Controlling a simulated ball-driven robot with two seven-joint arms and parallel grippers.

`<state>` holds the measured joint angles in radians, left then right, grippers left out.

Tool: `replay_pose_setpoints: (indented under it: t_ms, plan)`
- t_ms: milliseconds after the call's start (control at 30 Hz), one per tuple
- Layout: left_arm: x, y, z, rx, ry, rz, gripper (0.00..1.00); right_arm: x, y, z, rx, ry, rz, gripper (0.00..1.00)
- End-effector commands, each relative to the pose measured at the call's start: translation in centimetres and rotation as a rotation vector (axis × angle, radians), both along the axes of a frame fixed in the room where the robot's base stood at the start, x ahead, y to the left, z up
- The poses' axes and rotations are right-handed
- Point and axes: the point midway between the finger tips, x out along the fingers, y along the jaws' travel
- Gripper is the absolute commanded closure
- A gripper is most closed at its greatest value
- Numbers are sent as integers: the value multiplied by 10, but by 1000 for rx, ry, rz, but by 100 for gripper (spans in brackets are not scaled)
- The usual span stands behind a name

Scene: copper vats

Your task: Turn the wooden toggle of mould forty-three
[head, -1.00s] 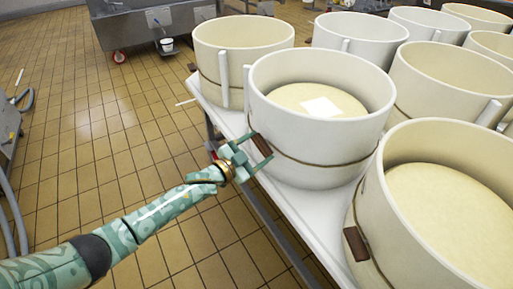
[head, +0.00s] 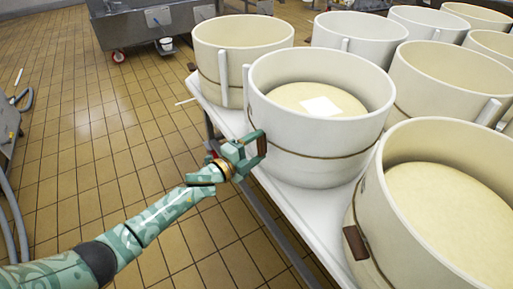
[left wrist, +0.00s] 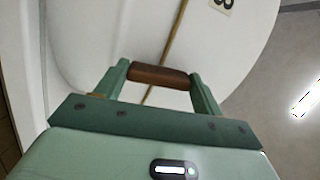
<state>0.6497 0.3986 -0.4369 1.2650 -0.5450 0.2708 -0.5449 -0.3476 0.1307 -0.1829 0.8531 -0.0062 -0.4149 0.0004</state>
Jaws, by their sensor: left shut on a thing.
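A white round mould (head: 330,95) with a pale fill and a white square on top stands in the middle of the head view. A cord runs around its wall. Its dark brown wooden toggle (head: 262,146) is at the wall's left side. My left gripper (head: 259,147) is shut on the toggle. In the left wrist view, the toggle (left wrist: 158,74) lies crosswise between both fingers, with the cord passing behind it. A label (left wrist: 222,4) on the wall is cut off by the frame; only a "3" shows. My right gripper is out of view.
The mould stands on a white table (head: 290,208) among several other moulds. A nearer mould (head: 440,200) at the right has its own toggle (head: 356,243). The tiled floor (head: 100,150) at the left is open. A steel vat (head: 150,22) stands at the back.

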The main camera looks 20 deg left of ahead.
Motion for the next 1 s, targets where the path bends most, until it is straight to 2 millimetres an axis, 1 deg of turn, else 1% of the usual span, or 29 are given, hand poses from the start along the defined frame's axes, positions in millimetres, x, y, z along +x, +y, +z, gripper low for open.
replay_pose_setpoints:
  t_ms: [33, 300, 600, 867, 900, 933, 967, 1000]
  plan:
    - [-1, 0, -4, 24, -6, 0, 55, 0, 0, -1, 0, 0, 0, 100]
    - [-1, 0, -3, 115, -50, -1, 55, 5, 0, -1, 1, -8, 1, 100]
    - [-1, 0, -3, 141, -63, -1, 55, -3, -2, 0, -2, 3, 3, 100]
    - [-1, 0, -3, 142, -62, -1, 55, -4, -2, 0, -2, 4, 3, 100]
    - [-1, 0, -3, 142, -62, -1, 24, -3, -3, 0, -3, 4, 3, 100]
    - [-1, 0, -3, 142, -62, -1, 15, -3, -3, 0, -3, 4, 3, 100]
    - [-1, 0, -3, 142, -63, -1, 10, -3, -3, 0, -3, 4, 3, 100]
    - [-1, 0, -2, 141, -63, -1, 10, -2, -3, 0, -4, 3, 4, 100]
